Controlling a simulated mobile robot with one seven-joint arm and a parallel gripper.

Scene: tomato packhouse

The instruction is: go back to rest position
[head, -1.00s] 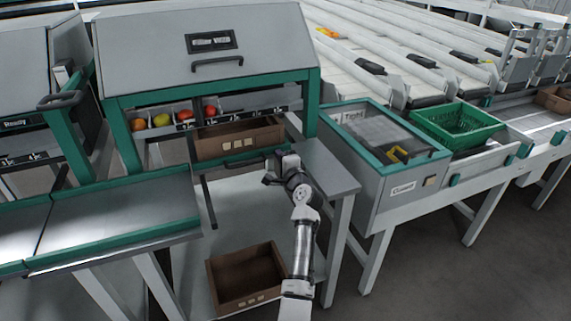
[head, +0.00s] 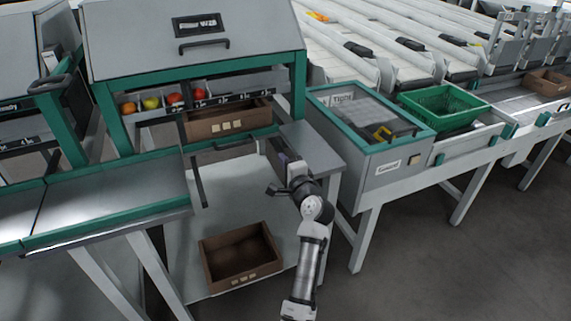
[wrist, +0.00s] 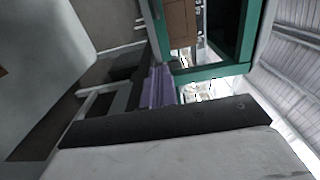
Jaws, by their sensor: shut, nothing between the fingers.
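My gripper (head: 281,160) is at the end of my raised arm, in front of the sorting cabinet and over the left edge of the small grey side table. Its fingers show small and partly hidden in the head view. In the wrist view its purple-grey fingers (wrist: 157,88) are together, with nothing between them. The gripper is apart from the brown crate (head: 228,121) in the cabinet opening.
A second brown crate (head: 241,256), empty, lies on the low shelf left of my arm. The grey side table (head: 322,150) is close by my wrist. A lidded box (head: 367,123) and a green crate (head: 444,106) stand to the right. Open floor shows at lower right.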

